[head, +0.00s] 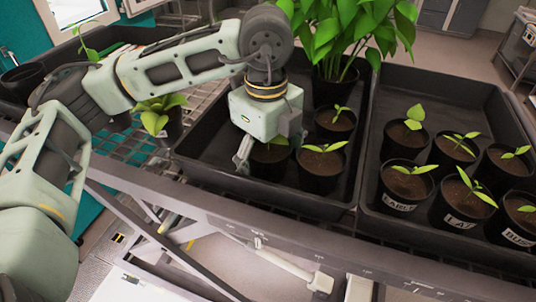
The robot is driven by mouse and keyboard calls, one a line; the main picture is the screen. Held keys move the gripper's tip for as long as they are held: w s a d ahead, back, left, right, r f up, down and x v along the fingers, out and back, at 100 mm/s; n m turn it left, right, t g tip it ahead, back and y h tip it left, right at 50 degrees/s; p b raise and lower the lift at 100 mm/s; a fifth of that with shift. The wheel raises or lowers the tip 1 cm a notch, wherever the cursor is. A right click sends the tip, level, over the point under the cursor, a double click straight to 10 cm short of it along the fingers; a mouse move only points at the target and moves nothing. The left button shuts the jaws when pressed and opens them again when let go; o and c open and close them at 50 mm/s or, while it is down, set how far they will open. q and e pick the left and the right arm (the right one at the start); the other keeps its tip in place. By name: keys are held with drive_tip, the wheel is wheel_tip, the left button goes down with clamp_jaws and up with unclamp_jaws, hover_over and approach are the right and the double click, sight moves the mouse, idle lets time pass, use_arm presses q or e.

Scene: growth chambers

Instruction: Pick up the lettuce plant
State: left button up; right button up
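A light green leafy rosette, which looks like the lettuce plant (153,121), sits in a dark pot on the wire rack at the left, partly hidden behind my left arm. My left gripper (270,154) points down at the near left corner of the middle black tray. Its fingers are apart, above and around the rim of a potted seedling (277,142). The gripper body hides part of that pot, and I cannot see whether the fingers touch it. The gripper is well to the right of the rosette. My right gripper is not in view.
The middle tray (345,203) holds several seedling pots and a tall leafy plant (345,30) at the back. The right tray (455,85) holds several labelled seedling pots. Another tray with a small seedling (86,50) is at the upper left. Bare wire rack (130,150) shows near the rosette.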

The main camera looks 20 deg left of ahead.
use_arm(q)
drive_tip(key=c, duration=1.4)
drive_tip(key=shift+r, duration=0.15)
